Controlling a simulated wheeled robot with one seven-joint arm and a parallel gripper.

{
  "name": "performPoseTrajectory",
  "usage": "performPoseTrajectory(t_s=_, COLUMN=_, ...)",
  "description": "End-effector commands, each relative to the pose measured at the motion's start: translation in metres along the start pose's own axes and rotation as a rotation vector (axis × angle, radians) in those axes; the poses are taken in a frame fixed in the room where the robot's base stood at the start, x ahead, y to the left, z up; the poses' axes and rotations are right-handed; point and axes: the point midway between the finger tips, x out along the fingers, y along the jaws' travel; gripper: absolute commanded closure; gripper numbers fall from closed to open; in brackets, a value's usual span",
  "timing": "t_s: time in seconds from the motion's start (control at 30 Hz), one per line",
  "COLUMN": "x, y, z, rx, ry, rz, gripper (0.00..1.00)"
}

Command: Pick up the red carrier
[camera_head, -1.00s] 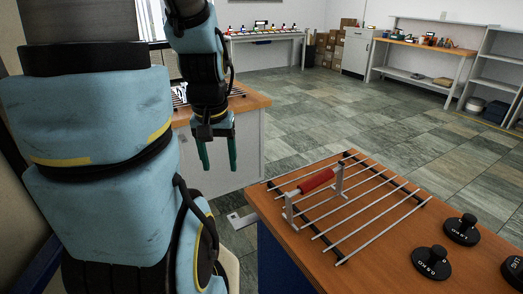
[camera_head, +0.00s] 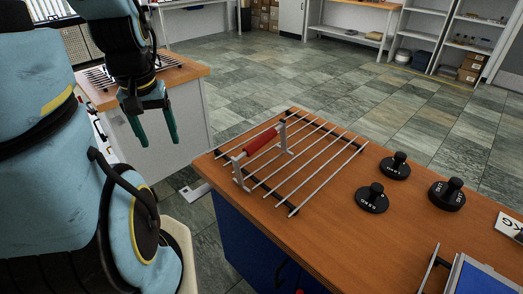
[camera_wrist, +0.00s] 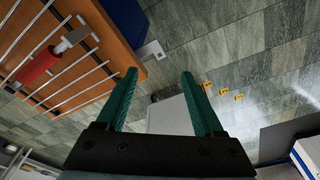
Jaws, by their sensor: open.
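The red carrier (camera_head: 262,142) has a red cylindrical grip on a pale metal frame with two upright legs. It stands on a metal rod rack (camera_head: 310,158) on the wooden bench, in the middle of the head view. In the wrist view the red carrier (camera_wrist: 38,68) is at the upper left on the rods, beyond my left finger. My gripper (camera_head: 154,138) is open and empty, with green fingers pointing down. It is left of the bench in the head view, apart from the carrier. In the wrist view, floor shows between the fingers of my gripper (camera_wrist: 160,95).
Several black weights, one of them here (camera_head: 372,198), stand right of the rack on the wooden bench (camera_head: 330,235). A blue-topped device (camera_head: 478,280) is at the lower right. Another bench (camera_head: 160,80) stands behind my gripper. Tiled floor (camera_head: 300,75) lies open beyond.

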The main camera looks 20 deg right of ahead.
Motion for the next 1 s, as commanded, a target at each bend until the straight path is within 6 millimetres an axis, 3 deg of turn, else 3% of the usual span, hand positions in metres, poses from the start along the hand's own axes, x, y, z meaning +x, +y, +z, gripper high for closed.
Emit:
performPoseTrajectory(t_s=0.07, x=0.004, y=0.020, z=-0.008, rx=0.097, ry=-0.016, rz=-0.007, gripper=0.31)
performPoseTrajectory(t_s=0.13, x=0.008, y=0.054, z=-0.018, rx=0.257, ry=-0.040, rz=-0.022, gripper=0.31)
performPoseTrajectory(t_s=0.3, x=0.017, y=0.165, z=-0.030, rx=0.703, ry=-0.064, rz=-0.076, gripper=0.31)
performPoseTrajectory(t_s=0.43, x=0.017, y=0.224, z=-0.026, rx=0.908, ry=-0.045, rz=-0.104, gripper=0.31)
performPoseTrajectory(t_s=0.57, x=0.024, y=0.241, z=-0.024, rx=0.968, ry=-0.036, rz=-0.115, gripper=0.31)
performPoseTrajectory(t_s=0.8, x=0.060, y=0.236, z=-0.025, rx=0.966, ry=-0.036, rz=-0.115, gripper=0.31)
performPoseTrajectory(t_s=1.0, x=0.073, y=0.235, z=-0.026, rx=0.964, ry=-0.035, rz=-0.114, gripper=0.31)
